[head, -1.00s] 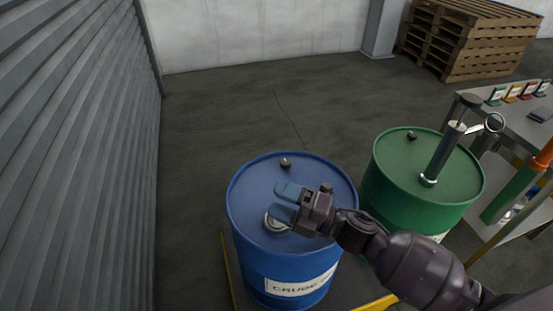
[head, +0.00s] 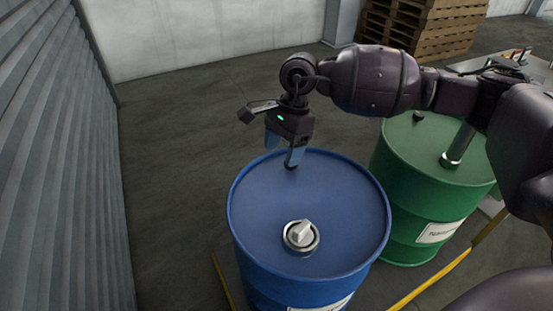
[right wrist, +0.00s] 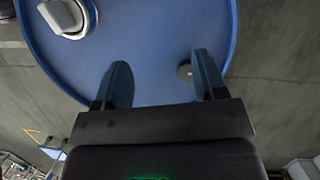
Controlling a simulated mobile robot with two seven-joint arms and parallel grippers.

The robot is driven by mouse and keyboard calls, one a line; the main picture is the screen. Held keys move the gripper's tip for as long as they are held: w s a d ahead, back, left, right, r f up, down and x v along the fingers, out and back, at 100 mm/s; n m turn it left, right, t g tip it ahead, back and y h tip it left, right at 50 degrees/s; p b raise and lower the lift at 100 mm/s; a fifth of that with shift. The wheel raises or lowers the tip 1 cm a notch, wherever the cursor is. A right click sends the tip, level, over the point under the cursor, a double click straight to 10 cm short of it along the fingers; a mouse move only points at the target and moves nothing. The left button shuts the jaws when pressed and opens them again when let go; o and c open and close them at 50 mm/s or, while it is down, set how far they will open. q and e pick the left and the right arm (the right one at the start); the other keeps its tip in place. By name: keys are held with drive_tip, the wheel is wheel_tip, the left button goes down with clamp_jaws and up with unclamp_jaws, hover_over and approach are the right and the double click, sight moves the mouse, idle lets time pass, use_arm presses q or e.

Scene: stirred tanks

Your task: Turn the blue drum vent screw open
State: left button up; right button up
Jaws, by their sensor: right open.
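The blue drum (head: 270,205) stands upright in front of me; its lid also fills the top of the right wrist view (right wrist: 150,40). A small dark vent screw (right wrist: 184,72) sits near the lid's rim. In the head view it is mostly hidden behind a fingertip. A silver cap with a raised grip (head: 300,236) sits on the near side of the lid and shows in the wrist view (right wrist: 70,17). My right gripper (head: 282,150) is open above the far side of the lid. In the wrist view the screw lies between its fingers, closer to the right one. My left gripper is not in view.
A green drum (head: 420,175) with an upright metal pump tube (head: 459,145) stands to the right. Yellow rails (head: 430,275) run at the drums' base. A corrugated wall (head: 50,150) is at left, wooden pallets (head: 425,25) at the back. The floor between is clear.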

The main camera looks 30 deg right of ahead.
drive_tip(key=w+d+r+h, duration=0.2)
drive_tip(key=w+d+h, duration=0.1)
drive_tip(key=w+d, duration=0.15)
drive_tip(key=shift+n+t, duration=0.3)
drive_tip(key=shift+n, duration=0.1)
drive_tip(key=f+b, duration=0.1)
drive_tip(key=f, duration=0.1)
drive_tip(key=s+f+b, duration=0.1)
drive_tip(key=f, duration=0.2)
drive_tip(key=shift+d, duration=0.1)
drive_tip(key=shift+w+f+b, duration=0.1)
drive_tip(key=shift+f+b, duration=0.65)
drive_tip(key=shift+f, duration=2)
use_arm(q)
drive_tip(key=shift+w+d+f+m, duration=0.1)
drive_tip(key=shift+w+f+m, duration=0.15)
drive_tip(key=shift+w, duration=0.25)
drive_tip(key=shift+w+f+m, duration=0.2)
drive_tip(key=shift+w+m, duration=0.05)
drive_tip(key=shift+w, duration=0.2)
use_arm(e)
drive_tip(key=shift+c, duration=0.2)
drive_tip(key=c, duration=0.9)
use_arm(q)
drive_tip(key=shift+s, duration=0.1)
